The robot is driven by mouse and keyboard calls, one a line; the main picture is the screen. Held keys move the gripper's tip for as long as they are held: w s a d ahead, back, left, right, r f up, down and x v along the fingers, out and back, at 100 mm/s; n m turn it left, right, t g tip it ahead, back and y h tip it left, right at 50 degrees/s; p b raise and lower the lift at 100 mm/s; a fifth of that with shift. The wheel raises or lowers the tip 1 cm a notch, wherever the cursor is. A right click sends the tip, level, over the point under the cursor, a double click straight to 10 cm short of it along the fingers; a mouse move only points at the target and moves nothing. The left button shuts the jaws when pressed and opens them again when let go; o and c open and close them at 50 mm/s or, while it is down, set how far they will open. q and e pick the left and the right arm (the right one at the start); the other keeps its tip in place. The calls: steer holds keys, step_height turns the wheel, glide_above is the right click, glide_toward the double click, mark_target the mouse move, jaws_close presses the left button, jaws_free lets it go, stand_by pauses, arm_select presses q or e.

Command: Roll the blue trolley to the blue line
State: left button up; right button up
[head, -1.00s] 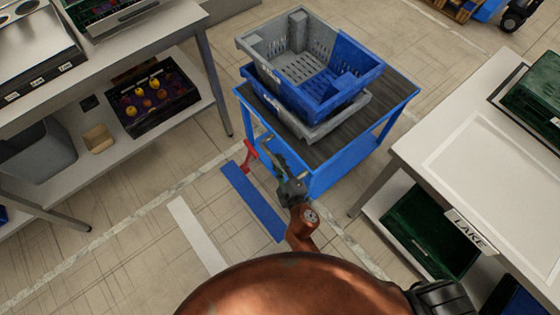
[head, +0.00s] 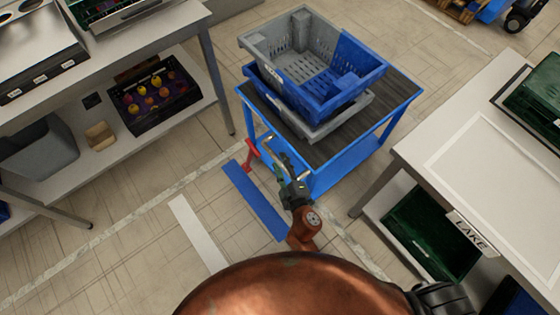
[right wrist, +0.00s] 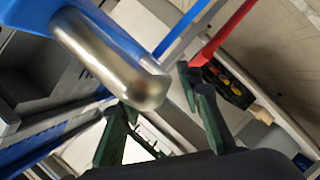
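The blue trolley (head: 330,165) stands at the upper middle of the head view, with a dark ribbed top and stacked crates on it. The blue line (head: 252,200) is a strip on the floor just left of and in front of the trolley. My right gripper (head: 283,157) is at the trolley's near left corner. In the right wrist view its green fingers (right wrist: 160,100) are apart, with nothing clearly gripped. A silver bar with a rounded end (right wrist: 125,75) passes close in front of them. A red part (head: 249,154) shows beside the trolley's corner. My left gripper is out of view.
A grey crate (head: 262,48) and blue crate parts sit on the trolley. A white table (head: 430,130) with a green crate (head: 432,232) below stands close on the right. A shelved bench (head: 175,50) stands left. A white line (head: 197,232) lies left of the blue line.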

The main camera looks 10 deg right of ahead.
steer(key=v, duration=1.1)
steer(key=shift+w, duration=0.1)
